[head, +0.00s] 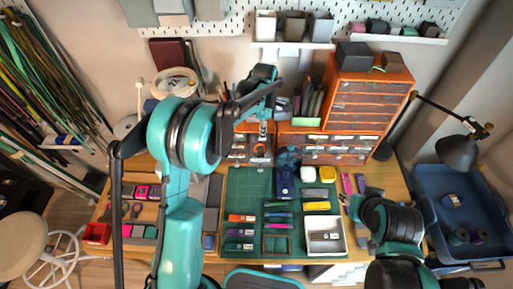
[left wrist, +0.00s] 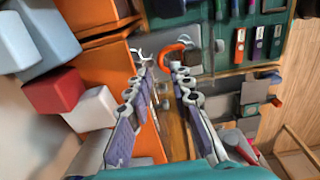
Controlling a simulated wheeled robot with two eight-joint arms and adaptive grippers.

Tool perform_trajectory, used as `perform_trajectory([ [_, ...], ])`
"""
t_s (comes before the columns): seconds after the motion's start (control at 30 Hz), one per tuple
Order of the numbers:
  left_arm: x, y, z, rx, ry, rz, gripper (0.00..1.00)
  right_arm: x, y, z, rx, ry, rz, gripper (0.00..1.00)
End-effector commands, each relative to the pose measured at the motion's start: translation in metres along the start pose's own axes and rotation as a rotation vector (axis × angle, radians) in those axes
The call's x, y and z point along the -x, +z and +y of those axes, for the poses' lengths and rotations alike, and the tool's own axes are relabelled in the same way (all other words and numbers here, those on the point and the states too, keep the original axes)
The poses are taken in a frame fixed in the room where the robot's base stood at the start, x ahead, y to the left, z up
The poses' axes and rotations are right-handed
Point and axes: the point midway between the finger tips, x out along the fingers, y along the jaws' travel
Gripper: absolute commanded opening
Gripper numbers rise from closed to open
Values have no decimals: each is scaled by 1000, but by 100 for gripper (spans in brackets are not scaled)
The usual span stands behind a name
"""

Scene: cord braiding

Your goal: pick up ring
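In the left wrist view, an orange curved piece (left wrist: 174,50), which looks like the ring, lies just past the fingertips and close to the right-hand finger. Part of it is hidden by that finger. My left gripper (left wrist: 160,68) is open, with a clear gap between its two fingers and nothing held. In the head view my left gripper (head: 263,128) points down in front of the orange drawer unit, above the back left of the green mat (head: 240,190). A small orange shape (head: 261,152) shows just below it. My right arm is at the lower right, and its gripper does not show.
The orange drawer unit (head: 368,105) stands behind the mat, close to my left gripper. A white box (head: 341,246), several coloured tools and a blue stand (head: 287,170) are on the mat. A blue bin (head: 470,215) is at the right.

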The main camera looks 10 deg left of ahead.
Motion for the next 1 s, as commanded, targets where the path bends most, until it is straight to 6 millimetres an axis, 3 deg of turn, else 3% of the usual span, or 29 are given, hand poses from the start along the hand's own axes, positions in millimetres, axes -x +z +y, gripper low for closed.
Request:
perform_trajectory([
  [0.47,-58,-8,0,-1,2,0,21,-12,8,0,0,0,0,40],
  [0.67,-59,-8,0,-1,2,0,21,-11,8,0,0,0,0,40],
  [0.77,-59,-8,0,-2,2,0,0,-11,8,0,0,0,0,40],
  [1.0,-59,-8,0,-2,2,0,0,-11,8,0,0,0,0,40],
])
